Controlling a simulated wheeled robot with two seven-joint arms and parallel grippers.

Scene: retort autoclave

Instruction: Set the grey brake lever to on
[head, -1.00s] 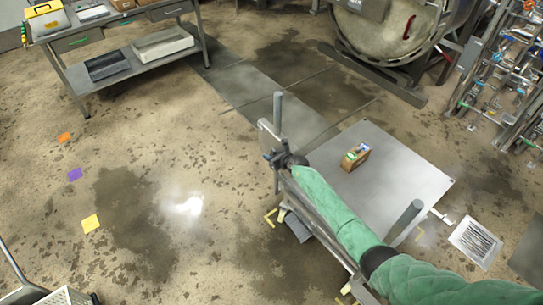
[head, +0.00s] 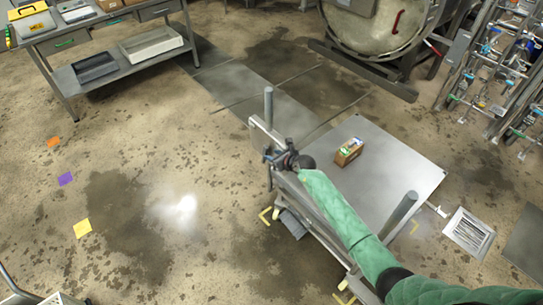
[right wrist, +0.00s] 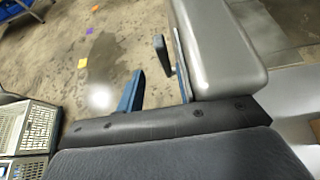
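My right gripper (head: 273,157) is at the upper left corner of a grey flat-topped cart (head: 400,165), beside an upright grey plate (head: 257,130) and post. In the right wrist view its blue fingers (right wrist: 150,80) stand apart, with floor showing between them. A large rounded grey part (right wrist: 218,50) fills the space just right of the fingers. I cannot pick out the grey brake lever for certain; my gripper and wrist cover that corner of the cart. My left gripper is not in view.
A small brown box (head: 348,152) sits on the cart top. A workbench (head: 110,65) with trays stands upper left. The round autoclave (head: 370,25) is at the back, with pipework (head: 500,75) on the right. The floor left of the cart is open, with coloured markers.

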